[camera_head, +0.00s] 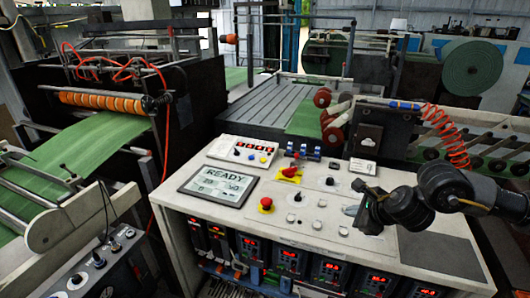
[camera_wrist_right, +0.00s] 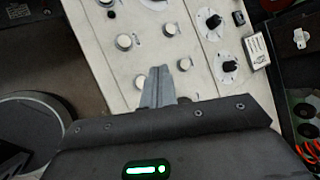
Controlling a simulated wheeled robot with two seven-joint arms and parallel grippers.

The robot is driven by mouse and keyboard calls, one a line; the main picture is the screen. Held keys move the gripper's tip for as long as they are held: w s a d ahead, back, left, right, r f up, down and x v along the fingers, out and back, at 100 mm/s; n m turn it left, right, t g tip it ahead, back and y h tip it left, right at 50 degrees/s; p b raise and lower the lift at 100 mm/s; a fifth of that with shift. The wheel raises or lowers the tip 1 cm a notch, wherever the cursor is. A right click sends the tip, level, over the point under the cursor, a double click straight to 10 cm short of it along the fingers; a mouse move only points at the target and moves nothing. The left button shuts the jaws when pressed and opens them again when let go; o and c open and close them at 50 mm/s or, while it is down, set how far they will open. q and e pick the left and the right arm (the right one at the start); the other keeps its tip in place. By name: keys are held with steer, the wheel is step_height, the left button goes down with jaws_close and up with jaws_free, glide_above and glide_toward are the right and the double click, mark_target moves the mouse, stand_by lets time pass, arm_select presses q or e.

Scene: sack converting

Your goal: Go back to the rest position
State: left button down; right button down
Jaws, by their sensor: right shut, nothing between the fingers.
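My right gripper (camera_head: 352,210) comes in from the right in the head view, above the right part of the white control panel (camera_head: 225,223). In the right wrist view its grey fingers (camera_wrist_right: 158,88) are together with nothing between them, over the panel's face. Round knobs (camera_wrist_right: 124,41) and black rotary knobs (camera_wrist_right: 214,21) lie around the fingertips in that view. I cannot tell the exact height of the fingers above the panel. My left gripper does not show in either view.
The panel carries a READY screen (camera_head: 217,181), a red mushroom button (camera_head: 266,204) and a red switch on a yellow plate (camera_head: 290,173). A machine with green sheet (camera_head: 95,145) stands at left. A red coiled hose (camera_head: 450,135) hangs behind my right arm.

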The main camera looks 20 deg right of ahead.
steer(key=s+a+f+m+y, duration=0.1)
steer(key=s+a+f+m, duration=0.15)
steer(key=a+m, duration=0.45)
steer(key=s+a+f+m+t+y, duration=0.1)
steer(key=a+f+m, duration=0.2)
steer(key=a+m, duration=0.35)
steer(key=s+a+f+m+y, duration=0.1)
steer(key=a+f+m, duration=0.2)
steer(key=a+m, duration=0.4)
steer(key=s+d+f+m+g+h, duration=0.25)
steer(key=s+f+m, duration=0.45)
steer(key=s+m, duration=0.45)
steer(key=s+d+f+m+g+h, duration=0.1)
steer(key=s+d+f+m+g, duration=0.4)
steer(key=s+m, duration=0.6)
steer(key=s+a+f+x, duration=0.1)
steer(key=s+x, duration=0.2)
steer(key=x, duration=1)
steer(key=s+a+x, duration=0.1)
steer(key=s+x, duration=0.2)
steer(key=x, duration=1.1)
steer(key=s+d+f+g, duration=0.1)
steer(key=s+d+f, duration=0.2)
steer(key=s+f, duration=1.3)
steer(key=shift+s+d+g, duration=0.2)
steer(key=shift+s+g, duration=0.15)
steer(key=shift+s, duration=0.05)
